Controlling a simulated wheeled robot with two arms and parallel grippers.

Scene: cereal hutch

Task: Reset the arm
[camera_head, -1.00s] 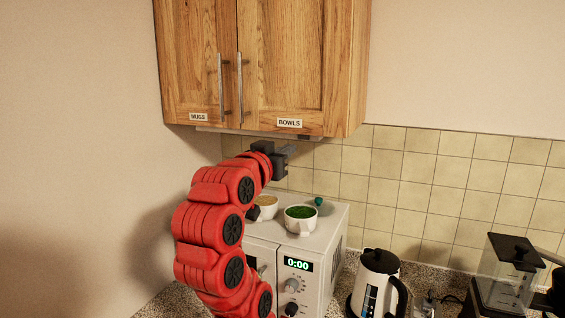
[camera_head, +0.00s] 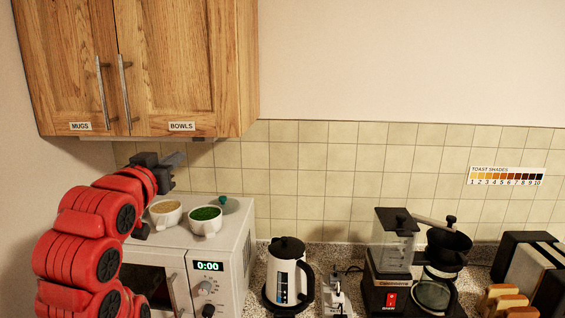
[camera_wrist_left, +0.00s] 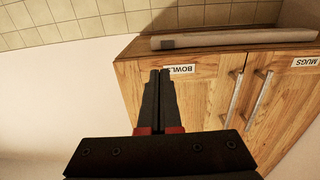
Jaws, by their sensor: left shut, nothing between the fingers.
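My left arm is red and rises at the left of the head view. Its left gripper (camera_head: 180,158) is just below the wooden cabinet (camera_head: 190,70) and above the back of the white microwave (camera_head: 235,240). In the left wrist view the black fingers (camera_wrist_left: 161,85) lie together, shut with nothing between them, and point toward the cabinet's underside edge near the BOWLS label. My right gripper does not show in either view.
On the microwave stand a cup with tan contents (camera_head: 165,212) and one with green contents (camera_head: 205,220), close to my left arm. A kettle (camera_head: 287,275), a coffee machine (camera_head: 393,265) and a toaster (camera_head: 530,265) stand on the counter to the right.

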